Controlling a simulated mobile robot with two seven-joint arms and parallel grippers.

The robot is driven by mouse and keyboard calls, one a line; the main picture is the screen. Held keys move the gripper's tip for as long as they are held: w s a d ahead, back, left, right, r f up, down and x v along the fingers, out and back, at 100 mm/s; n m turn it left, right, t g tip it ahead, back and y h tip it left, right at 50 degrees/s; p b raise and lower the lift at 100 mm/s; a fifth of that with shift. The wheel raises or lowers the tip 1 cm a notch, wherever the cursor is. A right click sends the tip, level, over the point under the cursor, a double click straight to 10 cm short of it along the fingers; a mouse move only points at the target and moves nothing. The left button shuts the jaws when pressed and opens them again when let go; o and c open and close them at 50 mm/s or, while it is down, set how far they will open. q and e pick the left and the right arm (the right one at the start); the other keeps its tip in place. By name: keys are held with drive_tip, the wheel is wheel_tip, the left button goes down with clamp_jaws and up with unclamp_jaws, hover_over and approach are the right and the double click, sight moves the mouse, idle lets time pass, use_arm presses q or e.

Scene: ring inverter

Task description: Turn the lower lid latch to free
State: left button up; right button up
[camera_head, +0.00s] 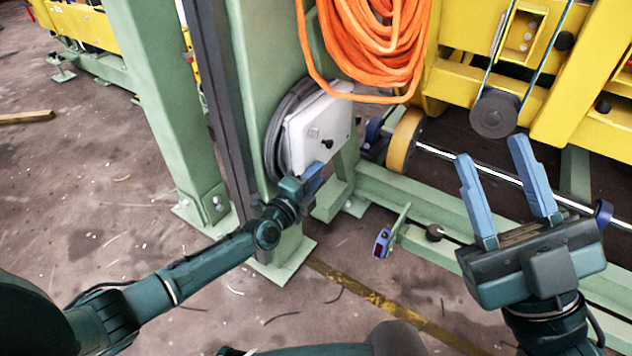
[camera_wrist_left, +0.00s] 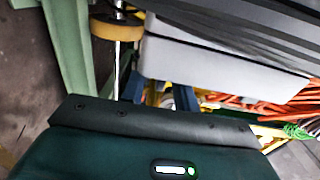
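A pale grey box with a lid (camera_head: 312,128) is mounted on the green column in the head view. A small dark knob or latch (camera_head: 327,144) shows on its face. No separate lower latch can be made out; the lower edge is partly behind my left gripper. My left gripper (camera_head: 318,180) is just below the box's lower edge, its blue fingers small and foreshortened. In the left wrist view the box (camera_wrist_left: 225,62) is close, and the blue fingers (camera_wrist_left: 160,95) appear apart with nothing seen between them. My right gripper (camera_head: 507,178) is open and empty, away at the right.
Orange cable (camera_head: 375,45) hangs above the box, with black cable coiled behind it. A yellow-rimmed wheel (camera_head: 404,140) and yellow machine frame (camera_head: 470,80) stand to the right. Open floor (camera_head: 110,220) lies left.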

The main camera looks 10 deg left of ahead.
use_arm(q)
drive_tip(key=shift+w+d, duration=0.15)
drive_tip(key=shift+w, duration=0.15)
drive_tip(key=shift+c, duration=0.3)
clamp_jaws()
